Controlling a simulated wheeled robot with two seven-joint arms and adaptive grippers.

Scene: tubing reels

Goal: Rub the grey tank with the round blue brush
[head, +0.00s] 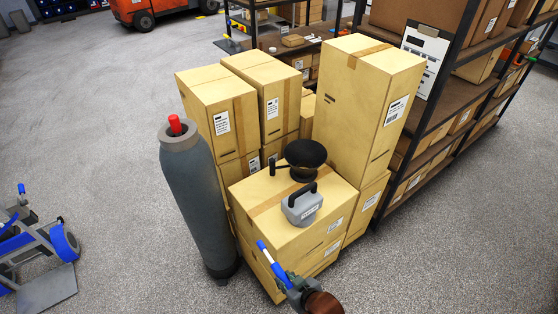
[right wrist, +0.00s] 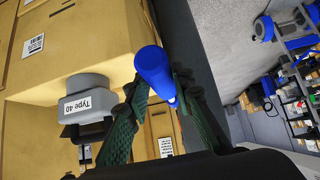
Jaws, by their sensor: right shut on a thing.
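The grey tank (head: 190,195) stands upright on the floor at left of the boxes in the head view, with a red valve on top. My right gripper (head: 272,262) is at the lower middle, in front of the box stack and apart from the tank. It is shut on the round blue brush (head: 263,248), whose blue end points up and left toward the tank. In the right wrist view the brush (right wrist: 153,68) sits between the fingers, and a dark grey surface behind it looks like the tank (right wrist: 192,45). My left gripper is not in view.
Cardboard boxes (head: 290,240) stand right of the tank. On the front one are a grey canister (head: 300,208) labelled Type 40 and a black round pan-like thing (head: 305,153). A blue-wheeled hand truck (head: 45,265) is at left. Shelving (head: 440,115) stands right.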

